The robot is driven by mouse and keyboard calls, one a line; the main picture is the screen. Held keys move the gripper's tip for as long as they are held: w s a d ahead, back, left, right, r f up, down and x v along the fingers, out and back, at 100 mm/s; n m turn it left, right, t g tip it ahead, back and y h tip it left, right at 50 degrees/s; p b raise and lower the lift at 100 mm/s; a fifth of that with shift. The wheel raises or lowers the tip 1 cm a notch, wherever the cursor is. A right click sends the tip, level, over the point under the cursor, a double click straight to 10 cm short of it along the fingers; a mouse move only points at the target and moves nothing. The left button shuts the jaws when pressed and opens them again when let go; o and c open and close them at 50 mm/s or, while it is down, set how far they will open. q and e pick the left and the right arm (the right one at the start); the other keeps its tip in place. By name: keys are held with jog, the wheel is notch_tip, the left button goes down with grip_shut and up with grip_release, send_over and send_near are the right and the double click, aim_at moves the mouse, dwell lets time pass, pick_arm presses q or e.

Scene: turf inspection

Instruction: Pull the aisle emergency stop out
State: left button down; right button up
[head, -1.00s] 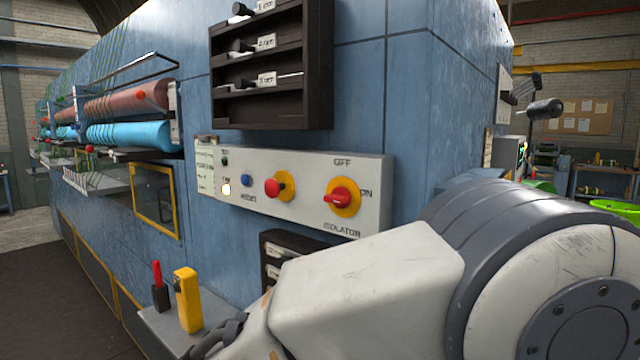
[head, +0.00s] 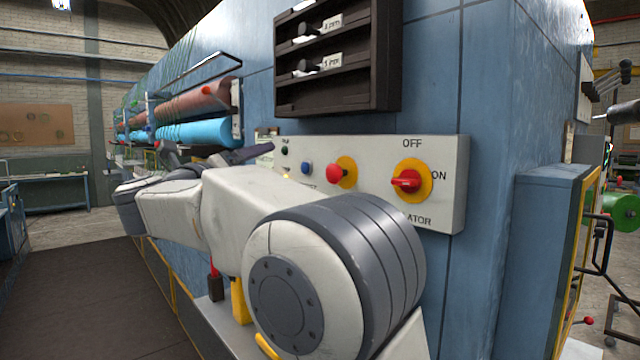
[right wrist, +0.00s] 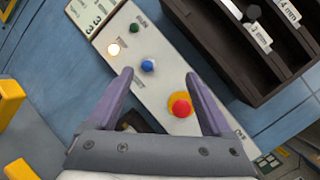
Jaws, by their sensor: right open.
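The emergency stop is a red mushroom button (head: 336,174) on a yellow disc, on the pale control panel (head: 452,150) of the blue machine. It also shows in the right wrist view (right wrist: 181,106), beside the right-hand finger. My right gripper (head: 218,155) is open and empty, to the left of the button in the head view. In the right wrist view its two purple fingers (right wrist: 158,75) point at the panel, with a blue button (right wrist: 148,66) between them in the picture. I cannot tell the gap to the panel. My left gripper is out of view.
A red rotary isolator (head: 407,181) on yellow sits right of the stop. A dark rack (head: 385,60) juts out above the panel. A yellow post (head: 240,300) stands below, partly behind my arm. A blue cabinet (head: 545,260) is at right. The aisle floor is clear at left.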

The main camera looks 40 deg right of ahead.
aim_at(331, 174)
jog(key=s+d+f+m+g, duration=0.3)
jog(key=s+d+m+g, duration=0.25)
jog(key=m+g, duration=0.25)
jog(key=shift+h, duration=0.3)
jog(key=d+p, duration=0.1)
jog(key=d, duration=0.2)
jog(key=d+p, duration=0.1)
jog(key=d, duration=0.2)
jog(key=d+p, duration=0.1)
jog(key=d, duration=0.1)
jog(key=shift+s+d+r, duration=0.15)
jog(key=shift+d+r, duration=0.15)
jog(key=shift+d, duration=0.1)
jog(key=shift+d+f, duration=0.1)
jog(key=shift+d, duration=0.35)
grip_shut()
